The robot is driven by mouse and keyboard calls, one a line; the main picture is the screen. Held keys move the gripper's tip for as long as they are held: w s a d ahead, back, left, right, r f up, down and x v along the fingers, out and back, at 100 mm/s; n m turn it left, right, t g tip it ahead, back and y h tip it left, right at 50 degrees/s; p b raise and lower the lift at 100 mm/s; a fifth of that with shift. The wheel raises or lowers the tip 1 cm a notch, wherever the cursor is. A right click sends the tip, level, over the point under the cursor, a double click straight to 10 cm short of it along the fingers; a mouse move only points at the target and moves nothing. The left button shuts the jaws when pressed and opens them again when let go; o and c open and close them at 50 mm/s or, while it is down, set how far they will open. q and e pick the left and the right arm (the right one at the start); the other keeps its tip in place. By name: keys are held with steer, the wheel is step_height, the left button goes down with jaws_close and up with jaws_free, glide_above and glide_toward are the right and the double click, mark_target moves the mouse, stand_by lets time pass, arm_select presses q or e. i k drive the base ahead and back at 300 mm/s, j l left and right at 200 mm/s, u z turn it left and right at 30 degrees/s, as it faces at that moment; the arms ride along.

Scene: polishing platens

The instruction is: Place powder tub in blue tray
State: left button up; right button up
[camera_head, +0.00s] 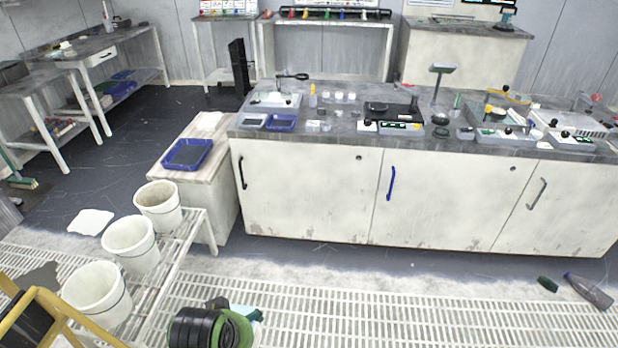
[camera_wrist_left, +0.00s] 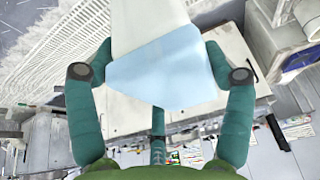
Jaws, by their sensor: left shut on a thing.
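My left gripper (camera_wrist_left: 160,60) is shut on a pale thing, white with a light-blue end (camera_wrist_left: 165,75), which I take for the powder tub. Its teal fingers press on both sides. In the head view my left gripper (camera_head: 236,322) is at the bottom edge, mostly seen from behind, with a bit of the light-blue thing (camera_head: 254,314) showing beside it. A blue tray (camera_head: 206,147) lies on the low pale bench, left of the counter. A second, smaller blue tray (camera_head: 293,122) lies on the counter's left end. My right gripper is not in view.
Several white buckets (camera_head: 130,243) stand on a slatted rack (camera_head: 190,240) at left. The long counter (camera_head: 300,190) has cabinet doors with handles and is crowded with instruments. A yellow frame (camera_head: 45,300) is at lower left. A bottle (camera_head: 590,290) lies on the floor grating at right.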

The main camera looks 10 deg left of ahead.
mark_target(194, 156)
steer(key=i+u, duration=0.25)
steer(key=i, duration=0.4)
steer(key=i+l+u, duration=0.25)
steer(key=i, duration=0.35)
steer(key=i+j+u, duration=0.25)
steer(key=i, duration=0.45)
steer(key=i+u, duration=0.25)
steer(key=i, duration=0.45)
steer(key=i+j+z, duration=0.15)
steer(key=i, duration=0.2)
steer(key=i+j+z, duration=0.1)
steer(key=i+j, duration=0.2)
steer(key=i, duration=0.1)
